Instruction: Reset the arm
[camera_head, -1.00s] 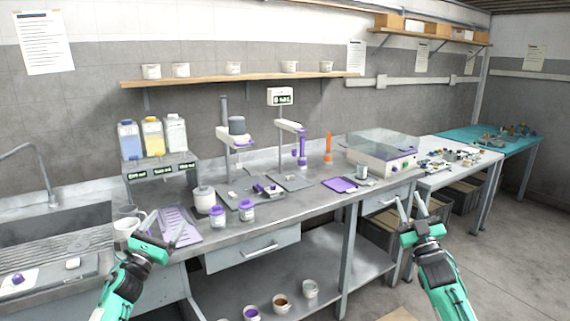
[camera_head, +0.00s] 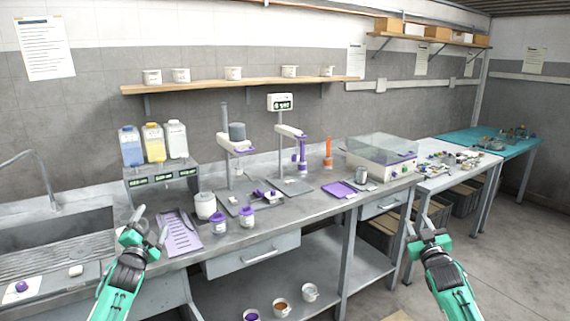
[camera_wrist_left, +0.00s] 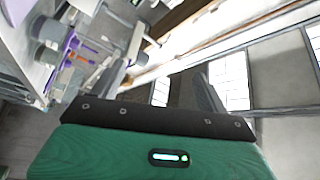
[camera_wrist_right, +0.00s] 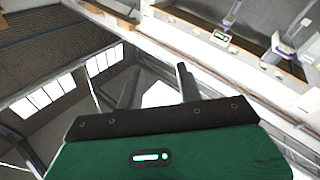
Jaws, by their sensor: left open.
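My left gripper (camera_head: 151,224) is open and empty, raised in front of the counter's left part, near the purple ridged tray in the picture. Its two spread fingers also show in the left wrist view (camera_wrist_left: 160,80). My right gripper (camera_head: 419,224) is open and empty, in front of the counter's right end with floor behind it. Its fingers stand apart with nothing between them in the right wrist view (camera_wrist_right: 143,85). Both arms reach up from the bottom edge, fingers pointing up in the picture. Neither gripper visibly touches anything.
The grey counter (camera_head: 330,208) holds a purple ridged tray (camera_head: 182,235), two purple-lidded jars (camera_head: 218,224), a bottle rack (camera_head: 163,178), two stands and a clear-lidded machine (camera_head: 382,155). A sink (camera_head: 50,232) lies left. Cups stand on the lower shelf. Floor is free at right.

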